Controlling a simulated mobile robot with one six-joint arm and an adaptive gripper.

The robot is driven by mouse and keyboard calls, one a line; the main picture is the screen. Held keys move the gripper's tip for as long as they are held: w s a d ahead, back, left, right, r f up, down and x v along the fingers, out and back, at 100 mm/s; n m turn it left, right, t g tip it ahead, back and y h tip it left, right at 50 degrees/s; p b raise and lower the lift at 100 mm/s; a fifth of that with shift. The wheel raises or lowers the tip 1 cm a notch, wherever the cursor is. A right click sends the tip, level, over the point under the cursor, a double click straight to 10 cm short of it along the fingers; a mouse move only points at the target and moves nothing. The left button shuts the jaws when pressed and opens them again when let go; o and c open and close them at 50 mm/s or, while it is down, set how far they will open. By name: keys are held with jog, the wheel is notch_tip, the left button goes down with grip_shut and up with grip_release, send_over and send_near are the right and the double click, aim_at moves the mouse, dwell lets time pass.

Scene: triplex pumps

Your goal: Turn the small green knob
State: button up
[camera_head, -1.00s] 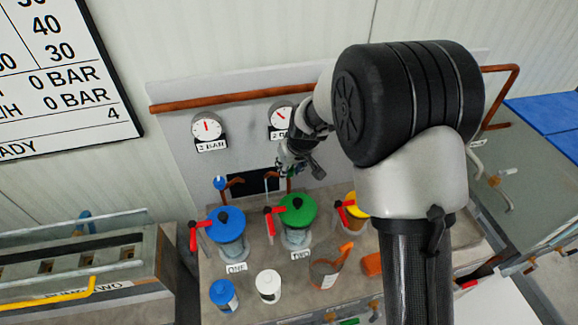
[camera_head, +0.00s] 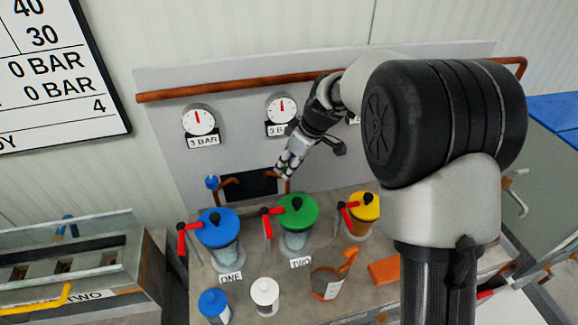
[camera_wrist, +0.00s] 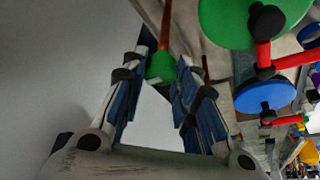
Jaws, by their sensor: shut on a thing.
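The small green knob (camera_wrist: 160,68) shows in the wrist view on the end of a reddish-brown pipe, between my fingertips. My gripper (camera_head: 284,171) is shut on it, in front of the grey back panel (camera_head: 235,95) and above the large green-lidded pump. In the head view my fingers hide most of the knob. A small blue knob (camera_head: 212,183) stands to the left, by the dark opening (camera_head: 250,186) in the panel.
Blue (camera_head: 217,222), green (camera_head: 297,211) and yellow (camera_head: 364,205) lids with red handles stand close below my gripper. Gauges (camera_head: 199,120) sit on the panel; the left label reads 3 BAR. Small bottles and an orange-handled jug (camera_head: 328,282) stand in front.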

dwell(0.4)
jog(key=o, duration=1)
jog(key=shift+v, duration=6)
